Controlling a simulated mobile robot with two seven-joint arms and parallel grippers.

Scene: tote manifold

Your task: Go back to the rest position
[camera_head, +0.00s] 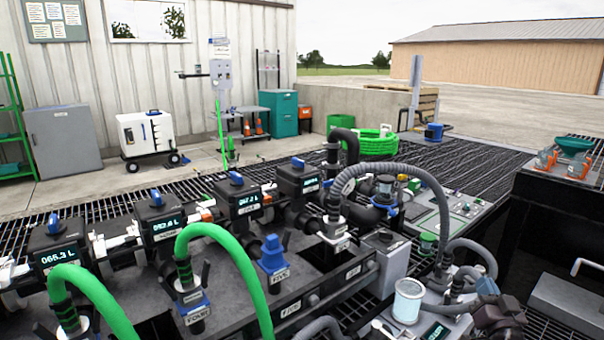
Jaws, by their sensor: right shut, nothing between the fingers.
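My right gripper (497,317) shows as a dark shape at the lower right, partly cut off by the bottom edge. It is shut with nothing in it. It is close to the grey hose fittings and a blue-capped part (487,286), and I cannot tell whether it touches them. My left gripper is not in view. The manifold (335,277) fills the foreground, with several meters with lit displays (159,229) and blue knobs along its back row.
Green hoses (235,250) arch up at the left and a grey hose (412,172) arches in the middle. A clear-walled canister (407,300) stands left of my right gripper. A dark ledge (560,195) holds a green funnel at the right. A grey case (575,300) lies below it.

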